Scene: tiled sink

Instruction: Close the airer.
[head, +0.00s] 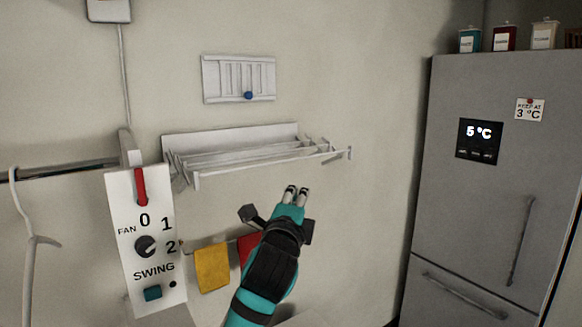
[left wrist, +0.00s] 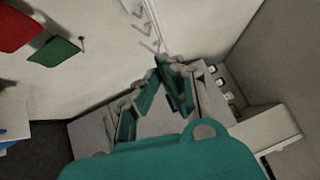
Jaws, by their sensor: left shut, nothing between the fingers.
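The airer (head: 262,163) is a white wall rack with several rails. It stands out from its back plate (head: 230,138), with the front rail towards me. My left gripper (head: 297,191) is shut and empty. In the picture it is below the front rail, towards its right part, and I see a gap between them. In the left wrist view, the gripper's fingers (left wrist: 165,62) come together near the middle, and pale rails, probably the airer's (left wrist: 148,25), show just beyond them. My right gripper is not in view.
A fan control panel (head: 145,240) is at the left, by a rail with a hanger (head: 30,240). A yellow cloth (head: 212,268) and a red cloth (head: 247,247) hang below the airer. A vent with a blue knob (head: 248,95) is above. A grey fridge (head: 480,190) stands right.

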